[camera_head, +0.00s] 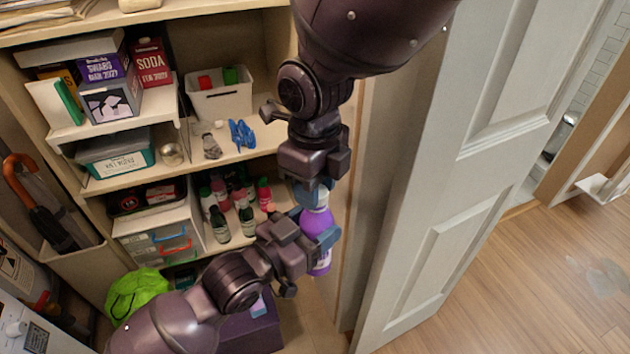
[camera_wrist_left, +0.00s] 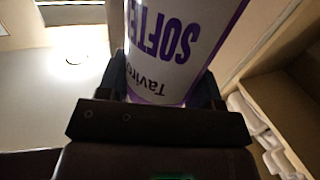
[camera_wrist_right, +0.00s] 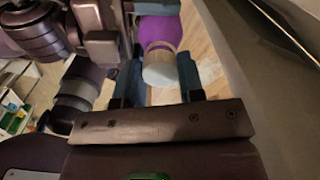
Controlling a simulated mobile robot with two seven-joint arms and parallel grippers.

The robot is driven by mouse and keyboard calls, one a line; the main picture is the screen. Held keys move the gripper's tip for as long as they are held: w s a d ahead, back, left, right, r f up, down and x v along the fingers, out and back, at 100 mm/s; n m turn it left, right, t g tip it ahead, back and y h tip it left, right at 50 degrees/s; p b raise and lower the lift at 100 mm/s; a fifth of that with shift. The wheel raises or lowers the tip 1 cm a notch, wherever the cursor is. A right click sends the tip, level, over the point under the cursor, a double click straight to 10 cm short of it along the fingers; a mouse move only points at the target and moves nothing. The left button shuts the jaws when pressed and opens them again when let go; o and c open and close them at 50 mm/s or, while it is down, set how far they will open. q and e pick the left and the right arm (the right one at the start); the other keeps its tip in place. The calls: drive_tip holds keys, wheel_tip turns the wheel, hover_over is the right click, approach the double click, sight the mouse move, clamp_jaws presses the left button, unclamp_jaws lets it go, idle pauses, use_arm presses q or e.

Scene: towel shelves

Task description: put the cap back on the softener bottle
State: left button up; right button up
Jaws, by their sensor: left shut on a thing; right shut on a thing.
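The softener bottle (camera_head: 317,219) is purple and upright in the head view. Its white label with purple letters (camera_wrist_left: 175,50) fills the top of the left wrist view. My left gripper (camera_head: 313,231) is shut around the bottle's body from the left. My right gripper (camera_head: 314,193) reaches down from above and is shut on the pale cap (camera_wrist_right: 160,74) over the bottle's top. In the right wrist view the purple bottle (camera_wrist_right: 160,31) lies directly beyond the cap, in line with it. I cannot tell whether the cap is seated on the neck. The fingers partly hide it in the head view.
Shelves (camera_head: 130,180) on the left hold boxes, a white bin (camera_head: 220,99), blue clips (camera_head: 241,134) and several small bottles (camera_head: 232,205) close to the softener bottle. A white door (camera_head: 440,200) stands open on the right. A green bag (camera_head: 136,293) lies low at the left.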

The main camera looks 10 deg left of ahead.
drive_tip(key=shift+f, duration=0.15)
use_arm(q)
clamp_jaws()
use_arm(e)
drive_tip(key=o, duration=0.9)
drive_tip(key=shift+r, duration=2.25)
drive_tip(key=shift+f, duration=0.1)
drive_tip(key=shift+c, duration=0.4)
